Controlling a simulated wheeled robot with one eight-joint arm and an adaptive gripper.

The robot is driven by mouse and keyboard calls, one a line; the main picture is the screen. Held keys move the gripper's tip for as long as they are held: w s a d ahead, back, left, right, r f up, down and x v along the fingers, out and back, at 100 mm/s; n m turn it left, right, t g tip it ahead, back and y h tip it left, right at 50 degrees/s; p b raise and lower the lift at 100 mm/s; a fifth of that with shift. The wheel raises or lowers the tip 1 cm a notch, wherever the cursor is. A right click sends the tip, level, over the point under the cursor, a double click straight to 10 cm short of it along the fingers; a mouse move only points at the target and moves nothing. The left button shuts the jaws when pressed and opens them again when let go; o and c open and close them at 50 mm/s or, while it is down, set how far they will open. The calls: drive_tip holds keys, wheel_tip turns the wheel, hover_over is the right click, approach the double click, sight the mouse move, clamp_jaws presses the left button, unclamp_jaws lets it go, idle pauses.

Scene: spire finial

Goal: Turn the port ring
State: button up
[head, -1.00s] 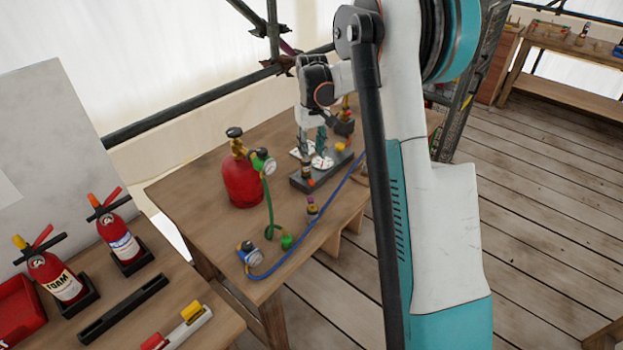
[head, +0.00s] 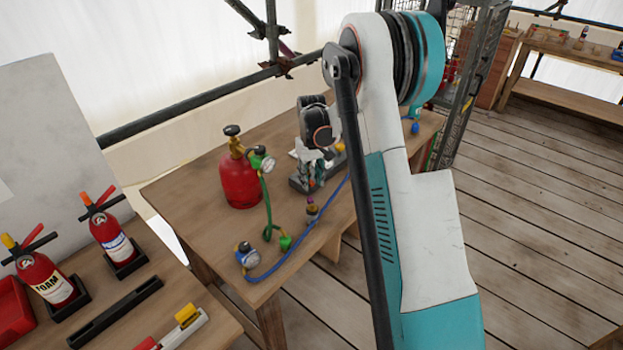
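My gripper (head: 308,180) points down over the dark block (head: 300,187) on the wooden table. Its fingers are small and dark in the head view, and I cannot tell whether they are open, shut or touching anything. The gripper and wrist hide most of the block and the fittings on it. I cannot make out the port ring. A yellow part (head: 340,147) shows behind the gripper, at the block's far end.
A red gas cylinder (head: 240,182) with a gauge and green hose stands left of the gripper. A small brass fitting (head: 312,210) stands in front of the block. Fire extinguishers (head: 111,237) stand at lower left.

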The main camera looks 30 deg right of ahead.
drive_tip(key=shift+c, duration=0.5)
clamp_jaws()
drive_tip(key=shift+a, duration=0.1)
drive_tip(key=m, duration=0.1)
drive_tip(key=a+m, duration=0.1)
drive_tip(key=m, duration=0.2)
drive_tip(key=shift+w+a, duration=0.25)
drive_tip(key=m, duration=0.1)
drive_tip(key=a+m, duration=0.1)
drive_tip(key=m, duration=0.1)
drive_tip(key=shift+w+a+m, duration=0.1)
drive_tip(key=shift+w+m, duration=0.2)
drive_tip(key=shift+w, duration=0.1)
drive_tip(key=m, duration=0.1)
drive_tip(key=w+a+m, duration=0.1)
drive_tip(key=m, duration=0.1)
drive_tip(key=shift+w+m+p, duration=0.1)
drive_tip(key=shift+m+p, duration=0.2)
drive_tip(key=shift+w+a+m, duration=0.1)
drive_tip(key=shift+w+m, duration=0.25)
drive_tip(key=shift+m, duration=0.5)
drive_tip(key=shift+w+a+m, duration=0.1)
drive_tip(key=shift+w+m, duration=0.2)
drive_tip(key=shift+m, duration=0.55)
